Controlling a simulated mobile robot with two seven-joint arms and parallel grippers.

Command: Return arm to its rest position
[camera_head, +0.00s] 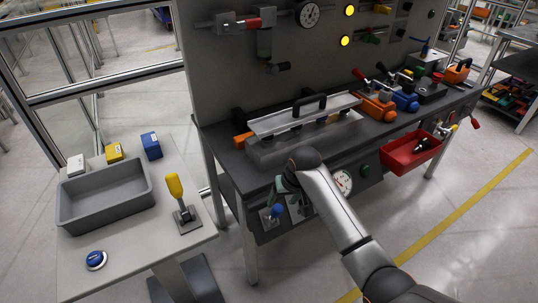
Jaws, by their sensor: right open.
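My right arm (335,210) comes in from the lower right and reaches to the front of the workbench. Its wrist is beside the front panel, just below the bench top's edge. My right gripper (286,196) points down at the panel, near a blue knob (277,210). The fingers are small and partly hidden by the wrist, and no held object shows. My left arm and left gripper are out of view.
A side table at left holds a grey bin (105,195), a yellow-handled lever (177,195), a blue button (96,260) and small boxes. Floor at lower right is clear.

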